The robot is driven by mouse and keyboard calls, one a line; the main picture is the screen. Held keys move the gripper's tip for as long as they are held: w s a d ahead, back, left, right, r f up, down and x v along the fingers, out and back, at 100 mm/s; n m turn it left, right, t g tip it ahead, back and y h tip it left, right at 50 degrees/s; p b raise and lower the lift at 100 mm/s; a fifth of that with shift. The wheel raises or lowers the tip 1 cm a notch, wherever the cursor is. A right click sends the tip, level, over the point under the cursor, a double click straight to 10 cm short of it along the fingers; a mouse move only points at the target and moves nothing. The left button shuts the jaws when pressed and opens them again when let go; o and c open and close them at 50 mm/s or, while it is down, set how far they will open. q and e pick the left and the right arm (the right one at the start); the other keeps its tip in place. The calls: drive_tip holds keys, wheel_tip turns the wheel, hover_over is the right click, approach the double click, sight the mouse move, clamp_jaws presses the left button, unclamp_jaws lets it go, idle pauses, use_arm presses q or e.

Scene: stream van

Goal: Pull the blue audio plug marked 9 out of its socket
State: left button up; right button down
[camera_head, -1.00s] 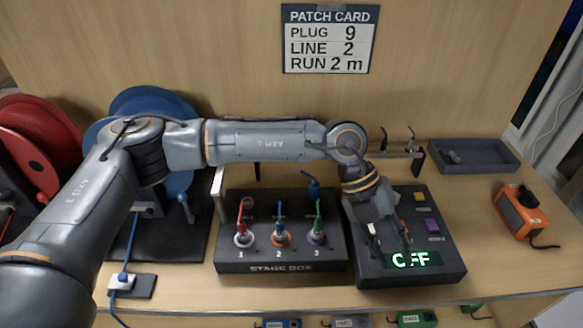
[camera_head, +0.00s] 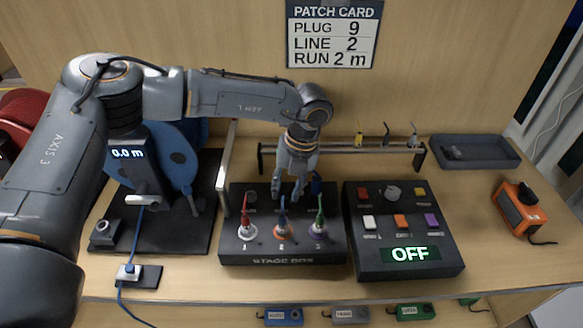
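The dark stage box (camera_head: 285,262) stands mid-table. Its front row holds red, blue and green plugs in sockets marked 1, 2 and 3: the red plug (camera_head: 245,216), the blue plug (camera_head: 282,214) and the green plug (camera_head: 320,212). I cannot read a 9 on any plug. My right gripper is not in view.
A control box (camera_head: 407,268) showing OFF is right of the stage box. A blue cable reel (camera_head: 165,165) is at left, a grey tray (camera_head: 478,165) at back right. An orange device (camera_head: 517,208) sits at right.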

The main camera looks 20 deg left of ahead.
sight(283, 205)
use_arm(q)
drive_tip(key=shift+s+a+f+p, duration=0.1)
drive_tip(key=shift+a+f+p, duration=0.1)
drive_tip(key=shift+f, duration=0.85)
drive_tip(key=shift+s+a+f+p, duration=0.1)
drive_tip(key=shift+a+f+p, duration=0.1)
drive_tip(key=shift+f, duration=0.85)
drive_tip(key=shift+a+f+p, duration=0.15)
drive_tip(key=shift+f+p, duration=0.05)
drive_tip(key=shift+f, duration=0.85)
clamp_jaws()
